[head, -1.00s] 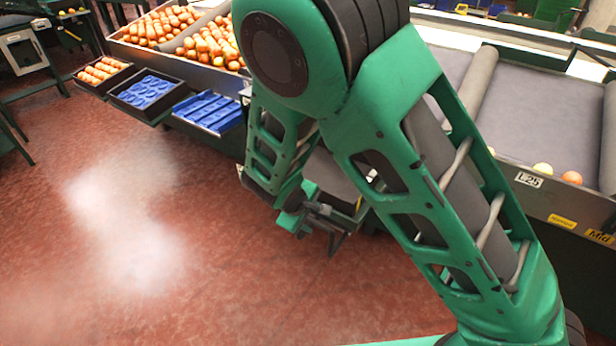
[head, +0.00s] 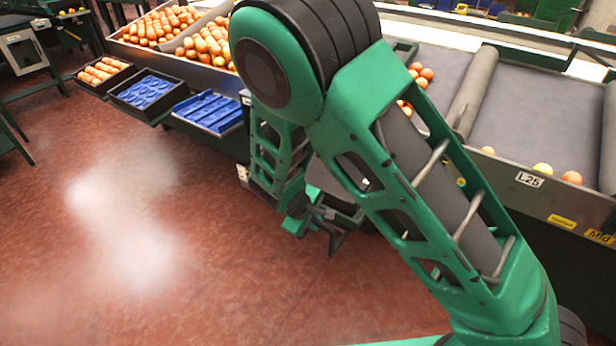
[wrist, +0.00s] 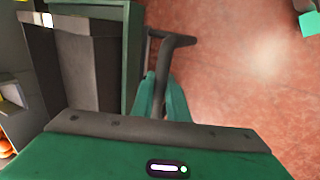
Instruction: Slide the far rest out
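The far rest is most likely the dark grey, flat piece (head: 326,178) beneath the packing line in the head view, partly hidden behind my arm. In the wrist view, a grey panel (wrist: 85,65) with a green frame stands at the left. A dark bar handle (wrist: 175,41) sticks out beside it. My gripper (wrist: 161,88) has its green fingers on both sides of the handle's bar. They lie close to the bar, but I cannot tell whether they grip it. My gripper (head: 318,220) is small and dark in the head view.
The red floor (head: 140,240) to the left and in front is clear. Blue trays (head: 208,110) and a box of oranges (head: 104,72) hang along the line's edge. The sloped line (head: 530,110) with a few oranges stands at the right.

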